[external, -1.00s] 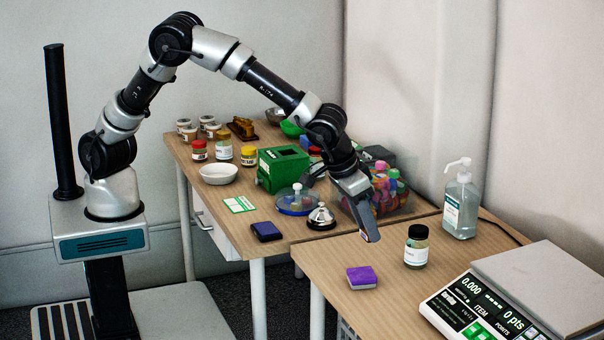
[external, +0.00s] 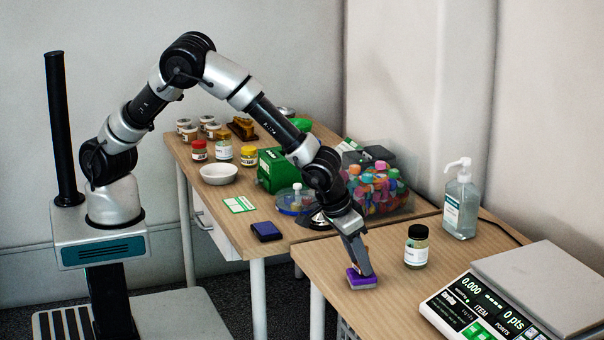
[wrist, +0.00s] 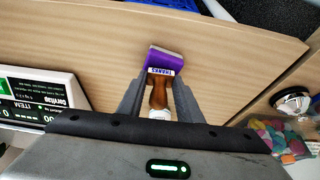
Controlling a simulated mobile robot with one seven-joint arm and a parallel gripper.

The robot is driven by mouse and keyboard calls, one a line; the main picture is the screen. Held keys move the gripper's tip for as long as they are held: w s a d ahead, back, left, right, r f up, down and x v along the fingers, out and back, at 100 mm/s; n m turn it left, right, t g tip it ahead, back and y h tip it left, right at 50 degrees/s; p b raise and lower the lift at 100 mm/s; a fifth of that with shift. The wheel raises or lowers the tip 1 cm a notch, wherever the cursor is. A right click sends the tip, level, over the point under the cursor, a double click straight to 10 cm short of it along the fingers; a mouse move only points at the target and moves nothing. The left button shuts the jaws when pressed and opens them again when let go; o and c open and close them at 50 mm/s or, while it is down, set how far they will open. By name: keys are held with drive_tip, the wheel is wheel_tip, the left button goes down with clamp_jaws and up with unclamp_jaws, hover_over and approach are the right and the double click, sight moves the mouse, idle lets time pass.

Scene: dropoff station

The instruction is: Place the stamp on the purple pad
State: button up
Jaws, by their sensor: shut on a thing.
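The purple pad (external: 362,279) lies on the front table, near its left edge. In the wrist view the purple pad (wrist: 166,56) shows just beyond the stamp. The stamp (wrist: 158,92) has a brown wooden handle and a white label reading "THANKS". My gripper (external: 360,266) is shut on the stamp and points down at the pad. In the wrist view the fingers of my gripper (wrist: 158,98) stand on both sides of the handle. The stamp's base is at the pad; whether it touches or hovers just above I cannot tell.
A dark-lidded jar (external: 416,246) stands right of the pad, with a sanitizer bottle (external: 461,205) behind it. A scale (external: 540,285) fills the right of the front table. A dark blue ink pad (external: 266,231) lies on the other table. A clear bin (external: 395,207) of colourful items stands behind my gripper.

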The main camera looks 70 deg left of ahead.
drive_tip(key=shift+f, duration=0.2)
drive_tip(key=o, duration=1)
drive_tip(key=shift+o, duration=0.2)
drive_tip(key=shift+r, duration=0.25)
drive_tip(key=p+v, duration=0.2)
drive_tip(key=v, duration=1)
